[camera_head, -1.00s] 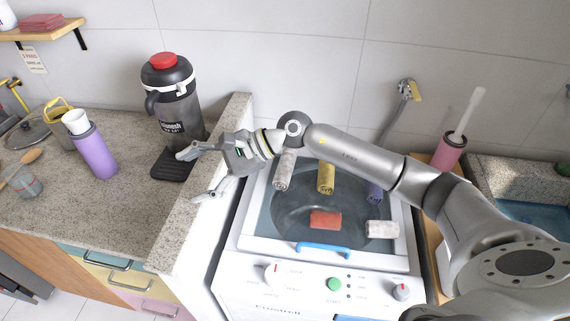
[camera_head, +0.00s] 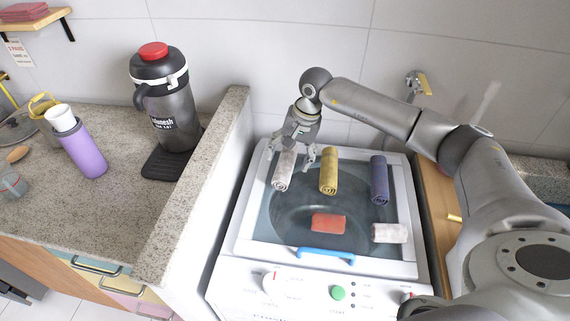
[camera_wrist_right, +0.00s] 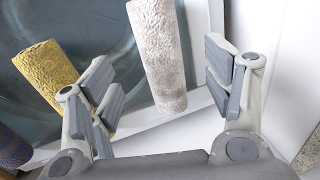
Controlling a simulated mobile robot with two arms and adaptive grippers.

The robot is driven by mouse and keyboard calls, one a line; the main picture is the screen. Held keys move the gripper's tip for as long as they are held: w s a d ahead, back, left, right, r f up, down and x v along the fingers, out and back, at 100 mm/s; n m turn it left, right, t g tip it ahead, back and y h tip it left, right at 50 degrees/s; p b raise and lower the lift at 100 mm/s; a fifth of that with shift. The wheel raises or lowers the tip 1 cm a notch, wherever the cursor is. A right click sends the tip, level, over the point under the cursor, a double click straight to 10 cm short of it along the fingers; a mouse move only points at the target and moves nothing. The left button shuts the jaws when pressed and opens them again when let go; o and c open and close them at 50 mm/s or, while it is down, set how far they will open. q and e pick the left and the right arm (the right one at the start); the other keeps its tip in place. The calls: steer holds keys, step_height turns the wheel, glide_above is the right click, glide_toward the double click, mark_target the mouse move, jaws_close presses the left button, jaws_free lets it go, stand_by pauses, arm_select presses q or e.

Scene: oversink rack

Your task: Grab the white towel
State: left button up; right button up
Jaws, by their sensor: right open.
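A rolled white towel (camera_head: 284,172) lies on the washing machine's glass lid at its back left. In the right wrist view this pale textured towel (camera_wrist_right: 160,50) lies between my two fingers. My right gripper (camera_head: 292,160) points down over the towel, fingers spread open on either side; they do not appear closed on it. Its open fingers also show in the wrist view (camera_wrist_right: 160,75). A second whitish rolled towel (camera_head: 390,233) lies at the lid's front right. My left gripper is not in view.
A yellow towel (camera_head: 329,171) lies close right of my gripper, with a blue towel (camera_head: 379,180) beyond it. A red folded cloth (camera_head: 328,223) lies mid-lid. A raised stone edge (camera_head: 196,190) borders the washing machine (camera_head: 250,238) on the left.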

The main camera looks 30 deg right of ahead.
mark_target(285, 167)
steer(key=x, duration=0.1)
steer(key=p+x, duration=0.1)
steer(key=x, duration=0.1)
steer(key=p+x, duration=0.1)
steer(key=shift+s+a+f, duration=0.2)
steer(key=shift+s+a, duration=0.05)
steer(key=shift+a, duration=0.1)
steer(key=shift+w+f, duration=0.1)
steer(key=shift+f, duration=0.4)
steer(key=c, duration=1.1)
steer(key=shift+r, duration=0.1)
